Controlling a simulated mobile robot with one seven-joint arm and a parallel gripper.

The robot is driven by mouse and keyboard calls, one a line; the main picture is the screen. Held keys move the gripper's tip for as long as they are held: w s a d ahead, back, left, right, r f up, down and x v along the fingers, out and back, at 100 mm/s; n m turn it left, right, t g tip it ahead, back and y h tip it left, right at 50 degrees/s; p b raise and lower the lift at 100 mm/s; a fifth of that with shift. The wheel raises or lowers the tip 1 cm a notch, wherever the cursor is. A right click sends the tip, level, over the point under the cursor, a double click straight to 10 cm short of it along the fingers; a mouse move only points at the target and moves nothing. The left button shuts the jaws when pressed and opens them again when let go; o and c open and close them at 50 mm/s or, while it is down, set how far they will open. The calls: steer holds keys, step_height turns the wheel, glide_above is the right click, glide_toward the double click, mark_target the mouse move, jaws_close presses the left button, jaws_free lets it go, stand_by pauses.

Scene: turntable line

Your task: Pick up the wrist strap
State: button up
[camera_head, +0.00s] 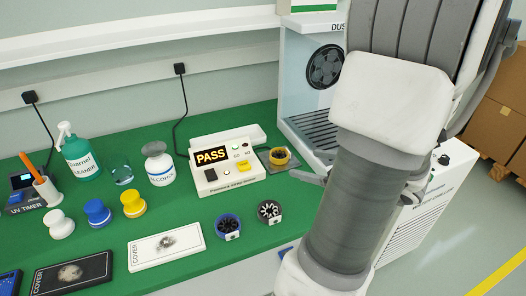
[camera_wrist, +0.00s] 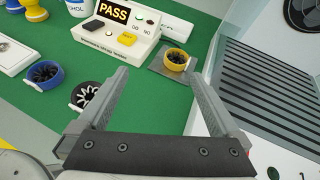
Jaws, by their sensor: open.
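Three coiled bands that look like wrist straps are in view; I cannot tell which one is meant. The yellow one (camera_head: 280,157) sits on a grey metal plate beside the PASS tester, and shows in the wrist view (camera_wrist: 176,60). The blue one (camera_head: 228,227) and the black one (camera_head: 269,211) lie on the green mat in front of the tester; both show at the left of the wrist view, blue (camera_wrist: 45,76) and black (camera_wrist: 84,95). My gripper (camera_wrist: 160,76) is open and empty, its fingers pointing toward the tester and plate. In the head view my arm mostly hides it.
The PASS tester (camera_head: 226,160) stands behind the bands. A dust cabinet (camera_head: 299,75) with a dark grille stands right of the plate. Bottles, colored knobs and cover boards (camera_head: 140,252) fill the left. Green mat (camera_head: 205,202) is bare between tester and bands.

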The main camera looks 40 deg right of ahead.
steer(key=d+m, duration=0.1)
steer(key=s+d+f+h, duration=0.1)
steer(key=d+m, duration=0.1)
steer(key=shift+s+f+m+h+b, duration=0.25)
steer(key=shift+s+m+h+b, duration=0.05)
steer(key=shift+s+h, duration=0.1)
steer(key=b, duration=0.2)
glide_toward(279, 153)
steer(key=x, duration=0.3)
steer(key=shift+d+f, duration=0.1)
steer(key=shift+d, duration=0.2)
steer(key=x, duration=0.1)
steer(key=b+x, duration=0.1)
steer(key=x, duration=0.2)
steer(key=shift+w+a+f, duration=0.25)
steer(key=shift+w+a, duration=0.05)
steer(key=shift+w, duration=0.3)
steer(key=shift+c, duration=0.3)
steer(key=c, duration=1.4)
